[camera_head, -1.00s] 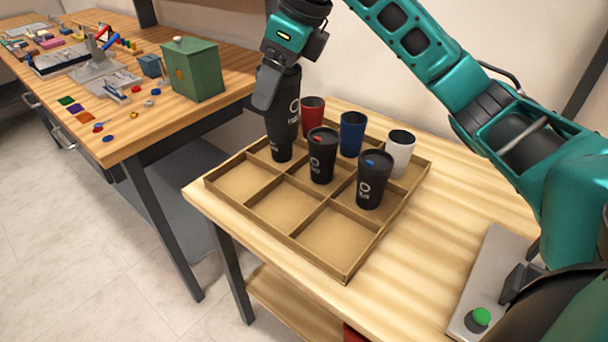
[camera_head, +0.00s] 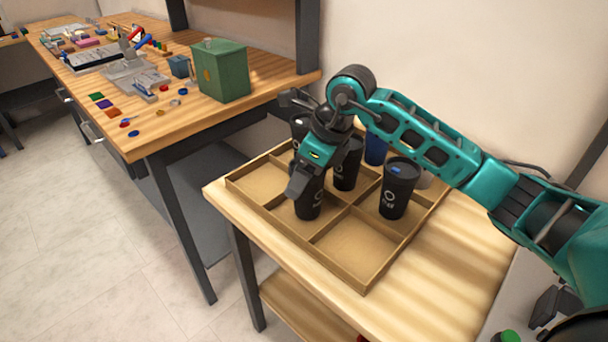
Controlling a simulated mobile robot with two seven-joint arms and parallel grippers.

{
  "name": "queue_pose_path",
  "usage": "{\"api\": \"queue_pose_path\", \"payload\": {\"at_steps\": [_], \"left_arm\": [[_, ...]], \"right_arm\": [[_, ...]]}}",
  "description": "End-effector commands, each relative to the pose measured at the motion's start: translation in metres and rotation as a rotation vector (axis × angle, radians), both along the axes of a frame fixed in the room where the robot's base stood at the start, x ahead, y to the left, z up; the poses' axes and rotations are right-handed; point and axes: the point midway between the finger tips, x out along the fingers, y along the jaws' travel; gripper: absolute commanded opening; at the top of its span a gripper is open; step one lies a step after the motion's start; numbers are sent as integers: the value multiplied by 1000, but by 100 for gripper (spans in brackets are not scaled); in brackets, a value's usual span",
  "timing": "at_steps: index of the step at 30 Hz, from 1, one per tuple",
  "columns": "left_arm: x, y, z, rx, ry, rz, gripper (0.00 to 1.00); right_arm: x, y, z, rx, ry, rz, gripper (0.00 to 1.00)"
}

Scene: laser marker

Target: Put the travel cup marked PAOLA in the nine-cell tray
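A black travel cup (camera_head: 309,203) is upright in the middle cell of the front row of the nine-cell tray (camera_head: 372,283). My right gripper (camera_head: 306,184) is over its top with one finger against its near left side; the other finger is hidden. The gripper appears shut on this cup. I cannot tell whether its base touches the tray, and its name is unreadable. The middle row holds three other black cups: one at left (camera_head: 299,128), one in the middle (camera_head: 347,172), and one with a blue lid mark (camera_head: 397,192). My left gripper is not in view.
A blue cup (camera_head: 376,150) and a mostly hidden white cup (camera_head: 425,180) stand in the back row. The front row's left and right cells are empty. A wooden table (camera_head: 450,270) carries the tray. A bench (camera_head: 165,130) with a green box (camera_head: 220,72) is behind left.

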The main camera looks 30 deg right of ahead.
Motion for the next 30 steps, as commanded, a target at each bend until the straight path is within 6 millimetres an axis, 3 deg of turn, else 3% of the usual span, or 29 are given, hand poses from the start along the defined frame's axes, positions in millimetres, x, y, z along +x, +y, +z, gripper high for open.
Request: {"api": "queue_pose_path", "payload": {"at_steps": [11,12,19,26,30], "left_arm": [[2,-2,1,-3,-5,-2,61],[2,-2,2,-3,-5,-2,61],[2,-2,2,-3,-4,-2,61],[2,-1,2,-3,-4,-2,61],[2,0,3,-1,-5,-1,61]], "right_arm": [[1,0,-7,1,-3,0,63],[0,0,-6,1,-2,0,78],[0,0,-6,1,-2,0,100],[0,0,-5,1,-2,0,100],[-1,-2,5,0,-4,0,100]]}}
